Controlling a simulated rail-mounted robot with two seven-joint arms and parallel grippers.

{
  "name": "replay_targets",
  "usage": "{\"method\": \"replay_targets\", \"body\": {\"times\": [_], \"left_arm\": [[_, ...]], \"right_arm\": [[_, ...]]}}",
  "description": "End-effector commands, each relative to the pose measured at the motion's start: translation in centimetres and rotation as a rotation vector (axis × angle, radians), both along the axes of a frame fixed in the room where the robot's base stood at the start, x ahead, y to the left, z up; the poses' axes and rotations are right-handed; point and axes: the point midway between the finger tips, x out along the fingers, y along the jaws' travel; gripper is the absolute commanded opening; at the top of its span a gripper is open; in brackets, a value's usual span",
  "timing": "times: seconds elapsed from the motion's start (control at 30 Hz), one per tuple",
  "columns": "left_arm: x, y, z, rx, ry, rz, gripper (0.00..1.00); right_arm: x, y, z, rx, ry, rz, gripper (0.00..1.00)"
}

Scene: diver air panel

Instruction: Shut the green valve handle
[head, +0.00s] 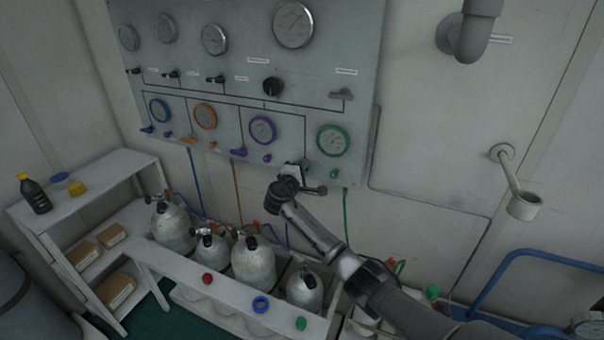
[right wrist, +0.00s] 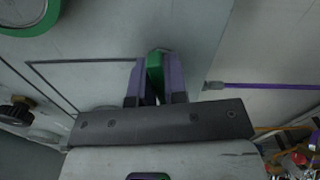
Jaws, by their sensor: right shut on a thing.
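The green valve handle (right wrist: 154,72) is between the two fingers of my right gripper (right wrist: 156,80) in the right wrist view, and the fingers are shut on it. In the head view my right gripper (head: 293,172) is at the lower edge of the air panel (head: 225,95), below and left of the green-ringed gauge (head: 333,141). The gripper hides the handle there. Part of the green gauge ring (right wrist: 35,18) also shows at the top left of the right wrist view. My left gripper is not in view.
Purple (head: 263,130), orange (head: 205,116) and blue (head: 159,110) gauges sit left on the panel. Several grey cylinders (head: 253,262) stand in a rack below. A white shelf (head: 100,190) with a dark bottle (head: 35,194) is at the left. A cup-shaped holder (head: 524,205) juts from the right wall.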

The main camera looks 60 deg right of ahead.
Motion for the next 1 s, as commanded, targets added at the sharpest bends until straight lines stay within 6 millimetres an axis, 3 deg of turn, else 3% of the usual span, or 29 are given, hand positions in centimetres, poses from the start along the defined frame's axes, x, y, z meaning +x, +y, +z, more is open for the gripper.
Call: {"method": "replay_targets", "body": {"times": [0.4, 0.97, 1.0], "left_arm": [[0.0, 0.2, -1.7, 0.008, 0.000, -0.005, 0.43], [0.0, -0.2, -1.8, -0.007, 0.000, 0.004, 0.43], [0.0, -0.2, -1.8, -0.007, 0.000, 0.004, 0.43]], "right_arm": [[0.0, 0.0, -0.1, 0.025, -0.167, -0.001, 0.00], [0.0, 0.0, -0.1, 0.029, -0.192, -0.001, 0.00], [0.0, 0.0, -0.1, 0.029, -0.192, 0.000, 0.16]]}}
